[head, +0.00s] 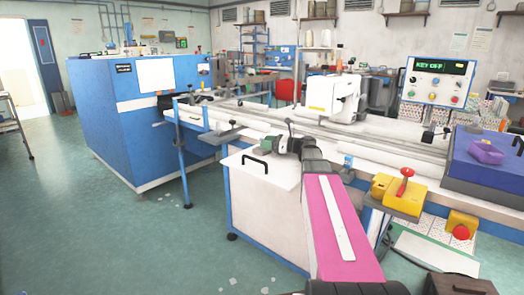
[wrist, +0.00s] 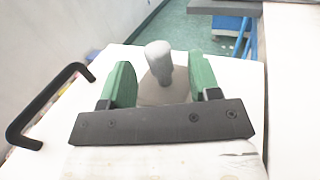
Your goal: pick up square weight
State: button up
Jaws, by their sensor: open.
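A grey weight (wrist: 159,62) with a rounded knob stands upright on the white top between my fingers in the wrist view. Its wider base is partly hidden by my gripper, so I cannot tell whether it is square. My gripper (wrist: 161,72) is open, with one green finger on each side of the knob and a visible gap to each. In the head view my gripper (head: 268,145) is over the white cabinet top, and the weight cannot be made out there.
A black handle (wrist: 40,108) is left of my gripper; it also shows in the head view (head: 256,163). A long white machine bed (head: 390,150) runs behind my gripper. A yellow block with a red lever (head: 399,192) and a purple object (head: 485,152) are to the right.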

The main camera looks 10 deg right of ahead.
jog(key=x, duration=0.2)
jog(key=shift+w+a, duration=0.1)
jog(key=shift+a, duration=0.15)
jog(key=shift+c, duration=0.4)
grip_shut()
jog(key=shift+r, duration=0.1)
